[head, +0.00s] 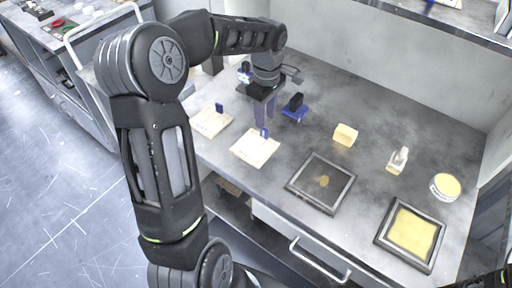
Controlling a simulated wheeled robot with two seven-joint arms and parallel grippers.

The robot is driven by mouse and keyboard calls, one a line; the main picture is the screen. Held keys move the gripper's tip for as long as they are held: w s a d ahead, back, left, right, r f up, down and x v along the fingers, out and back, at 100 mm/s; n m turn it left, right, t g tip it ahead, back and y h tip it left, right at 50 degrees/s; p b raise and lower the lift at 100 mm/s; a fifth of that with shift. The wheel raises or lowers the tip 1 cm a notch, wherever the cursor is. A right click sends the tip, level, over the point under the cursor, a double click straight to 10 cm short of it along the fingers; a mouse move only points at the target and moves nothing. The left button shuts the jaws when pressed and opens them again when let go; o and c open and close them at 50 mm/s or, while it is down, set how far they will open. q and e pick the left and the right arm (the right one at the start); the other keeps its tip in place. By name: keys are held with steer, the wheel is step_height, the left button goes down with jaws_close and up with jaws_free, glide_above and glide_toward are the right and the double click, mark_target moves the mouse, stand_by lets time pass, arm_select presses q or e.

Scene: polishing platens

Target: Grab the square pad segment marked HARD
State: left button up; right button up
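Two pale cream square pads, each with a small blue tab, lie on the grey worktop: one at the left (211,122), one nearer the middle (254,149). No HARD marking is readable on either, so I cannot tell which pad is the marked one. My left gripper (264,111) points down just behind the middle pad's blue tab. Its two bluish fingers look apart, with nothing seen between them. My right gripper is not in view; only a dark part of mine shows in the bottom right corner.
A blue block with a black handle (295,109) stands right of my gripper. Further right are a yellow block (345,135), a small whitish bottle (397,162) and a yellow-topped jar (445,187). Two dark-framed square trays (291,187) (381,238) lie at the front.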

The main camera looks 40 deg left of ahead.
mark_target(255, 144)
arm_select(q)
step_height(255, 144, down, 5)
steer(key=b, duration=0.3)
steer(key=shift+w+a+f, duration=0.1)
steer(key=shift+a, duration=0.05)
stand_by(0.5)
jaws_close()
stand_by(0.6)
